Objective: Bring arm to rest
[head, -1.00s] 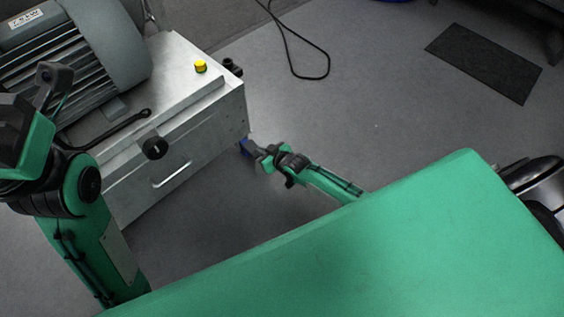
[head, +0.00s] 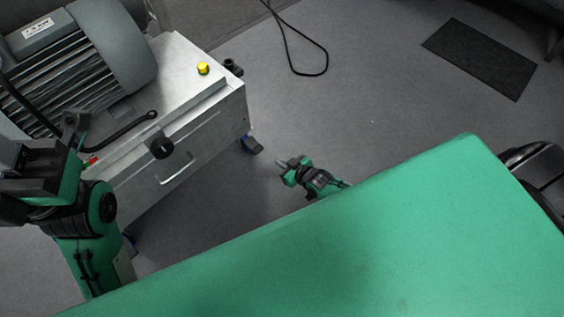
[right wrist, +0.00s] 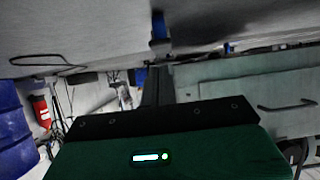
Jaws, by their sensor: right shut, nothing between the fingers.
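My right gripper (head: 283,162) shows in the head view beyond the green edge of my own body, over open floor. It is shut and empty, apart from the steel cabinet (head: 205,120) and to the right of its near corner. In the right wrist view its dark fingers (right wrist: 157,86) are together with nothing held. My right arm is mostly hidden behind the green cover. My left arm (head: 90,215) is bent at the left edge, in front of the cabinet. Its dark end parts overlap the cabinet in the picture, and I cannot make out its fingers.
A grey motor (head: 85,60) sits on the cabinet, with a yellow button (head: 203,68) and a black knob (head: 162,148). A blue caster (head: 250,144) stands under its corner. A black cable (head: 290,45) and dark mat (head: 480,58) lie on otherwise clear floor.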

